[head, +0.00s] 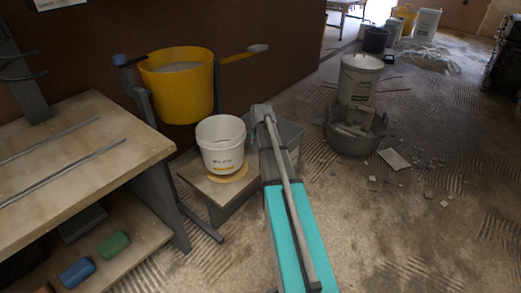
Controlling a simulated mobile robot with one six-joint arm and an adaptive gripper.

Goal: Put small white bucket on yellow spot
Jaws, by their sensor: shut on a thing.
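The small white bucket (221,158) is upright over the low wooden stand in the head view. The yellow spot (240,177) is on the stand's top; only its right and front edge shows below the bucket, which hides the rest. I cannot tell whether the bucket's base touches the spot or hangs just above it. My gripper (252,118) is at the right side of the bucket's rim and is shut on it; the fingertips are small and partly hidden.
The low stand (205,190) is between a workbench (85,150) and my arm. A large yellow tub (180,105) hangs behind the bucket. A grey bin (288,135) is close on the right. A lidded white bucket (358,85), black tub (340,138) and rubble lie farther right.

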